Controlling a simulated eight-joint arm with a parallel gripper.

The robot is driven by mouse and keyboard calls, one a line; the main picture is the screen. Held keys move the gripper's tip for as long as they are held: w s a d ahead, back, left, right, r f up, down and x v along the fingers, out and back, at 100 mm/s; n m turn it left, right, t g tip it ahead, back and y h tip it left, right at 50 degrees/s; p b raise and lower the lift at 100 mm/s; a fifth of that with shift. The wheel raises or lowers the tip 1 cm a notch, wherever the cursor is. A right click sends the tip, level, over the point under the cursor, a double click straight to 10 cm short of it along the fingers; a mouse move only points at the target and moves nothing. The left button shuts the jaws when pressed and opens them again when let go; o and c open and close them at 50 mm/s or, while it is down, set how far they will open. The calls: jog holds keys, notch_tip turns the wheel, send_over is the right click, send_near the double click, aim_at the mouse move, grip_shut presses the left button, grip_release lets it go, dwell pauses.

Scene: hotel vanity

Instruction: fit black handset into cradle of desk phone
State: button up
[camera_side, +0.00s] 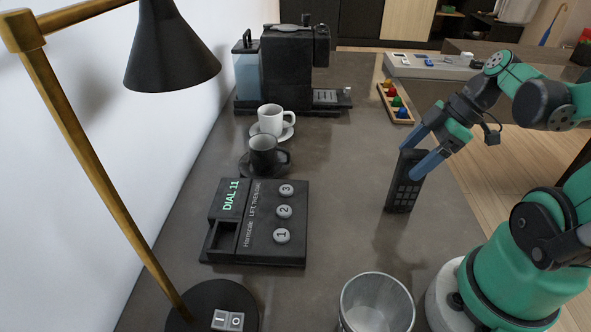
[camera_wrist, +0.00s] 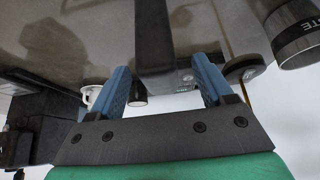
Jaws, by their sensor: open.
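The black handset (camera_side: 404,188) with a keypad stands upright on the counter, right of the desk phone. My gripper (camera_side: 416,152) is open around the handset's upper end, with one blue finger on each side. In the wrist view the handset (camera_wrist: 153,35) is a dark bar between the open fingers; whether they touch it I cannot tell. The desk phone (camera_side: 262,250) lies flat at centre left, with a "DIAL 11" display and three numbered round buttons. Its cradle (camera_side: 222,240) is the empty recess on its left side.
A black cup (camera_side: 263,150) and a white cup (camera_side: 270,120) stand behind the phone. A coffee machine (camera_side: 290,58) is at the back. The lamp (camera_side: 172,45) arches over the left side. A waste bin (camera_side: 376,305) stands at the front. The counter between phone and handset is clear.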

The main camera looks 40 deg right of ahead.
jog(key=shift+x, duration=0.9)
grip_shut()
dwell(0.9)
